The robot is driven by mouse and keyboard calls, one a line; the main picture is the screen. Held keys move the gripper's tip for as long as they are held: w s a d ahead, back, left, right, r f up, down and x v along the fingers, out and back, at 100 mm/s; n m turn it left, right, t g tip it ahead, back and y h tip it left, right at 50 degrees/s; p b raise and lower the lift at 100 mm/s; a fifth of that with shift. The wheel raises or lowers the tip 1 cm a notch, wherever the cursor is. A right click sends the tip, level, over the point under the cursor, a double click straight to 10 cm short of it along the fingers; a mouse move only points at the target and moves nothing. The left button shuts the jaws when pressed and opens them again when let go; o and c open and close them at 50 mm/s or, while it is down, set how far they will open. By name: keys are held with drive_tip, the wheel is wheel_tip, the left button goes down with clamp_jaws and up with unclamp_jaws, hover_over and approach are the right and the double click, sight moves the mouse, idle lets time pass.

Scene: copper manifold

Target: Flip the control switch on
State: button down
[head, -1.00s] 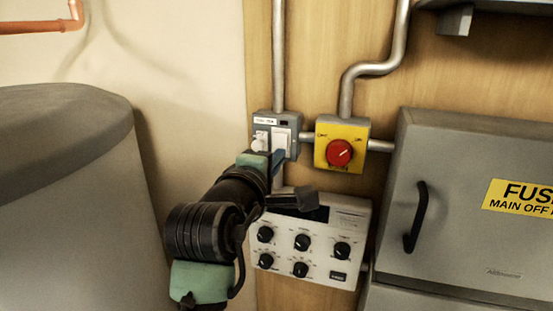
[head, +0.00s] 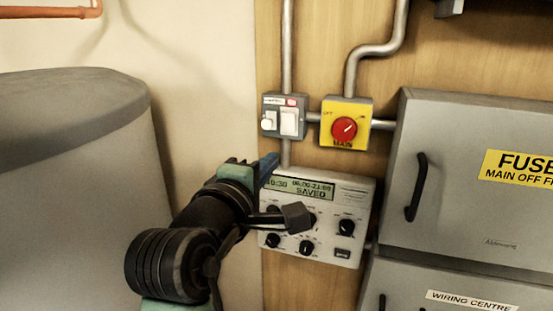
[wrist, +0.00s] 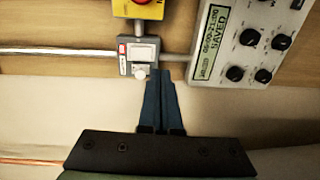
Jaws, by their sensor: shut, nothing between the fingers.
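The control switch (head: 289,123) is a white rocker on a small grey wall box with a round white knob to its left. A small pink-red light (head: 291,101) glows at the box's upper right. My gripper (head: 268,165) is below the box in the head view, its blue fingers together and empty. In the wrist view the shut fingertips (wrist: 160,73) appear beside the knob end of the switch box (wrist: 138,57). I cannot tell the exact gap to the box in depth.
A yellow box with a red rotary knob (head: 344,128) is right of the switch. The white control panel (head: 338,193) below has a lit display reading "SAVED". Grey fuse cabinets (head: 470,190) stand right. A grey tank (head: 80,150) stands left. Metal conduits join the boxes.

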drive_tip(key=s+d+r+m+t+y+b, duration=0.2)
drive_tip(key=s+r+m+t+y, duration=0.3)
drive_tip(key=s+r+m+t, duration=0.6)
drive_tip(key=s+r+m, duration=0.3)
drive_tip(key=s+r, duration=0.5)
drive_tip(key=shift+r+b, duration=0.15)
drive_tip(key=shift+b, duration=0.15)
idle(0.4)
